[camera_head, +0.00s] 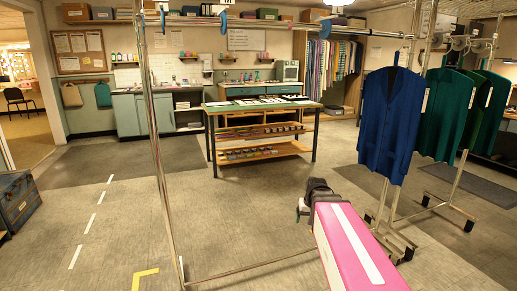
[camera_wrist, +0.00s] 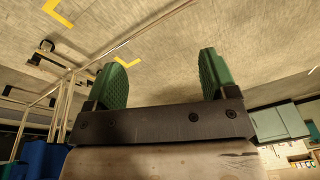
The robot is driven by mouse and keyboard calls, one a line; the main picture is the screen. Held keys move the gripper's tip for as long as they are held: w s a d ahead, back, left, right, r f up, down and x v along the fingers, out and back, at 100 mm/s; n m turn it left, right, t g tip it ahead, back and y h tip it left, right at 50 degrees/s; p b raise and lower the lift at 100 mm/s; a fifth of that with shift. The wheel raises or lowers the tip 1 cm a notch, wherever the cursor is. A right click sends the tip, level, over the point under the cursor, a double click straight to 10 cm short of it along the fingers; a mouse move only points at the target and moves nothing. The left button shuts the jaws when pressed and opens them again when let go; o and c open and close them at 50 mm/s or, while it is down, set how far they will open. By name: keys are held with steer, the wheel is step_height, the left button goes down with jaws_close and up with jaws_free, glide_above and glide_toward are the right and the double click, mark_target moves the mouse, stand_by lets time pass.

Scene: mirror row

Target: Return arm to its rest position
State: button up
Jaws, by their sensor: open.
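My gripper (camera_wrist: 160,85) shows in the wrist view with two green ridged fingers set wide apart. Nothing is between the fingers, and bare floor (camera_wrist: 165,45) lies beyond them. In the head view my pink arm reaches up from the bottom edge, right of the middle. Its dark end is near the middle of the picture, over open floor.
A metal clothes rack (camera_head: 158,130) frames the view, its low bar crossing near my arm. A blue jacket (camera_head: 391,118) and green jackets (camera_head: 447,112) hang at right. A work table (camera_head: 262,107) stands behind. A dark trunk (camera_head: 16,199) is at left. Floor at left centre is clear.

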steer(key=s+a+f+g+h, duration=0.1)
steer(key=s+f+g, duration=0.1)
steer(key=s+f, duration=0.7)
steer(key=shift+s+a, duration=0.35)
steer(key=shift+s, duration=0.8)
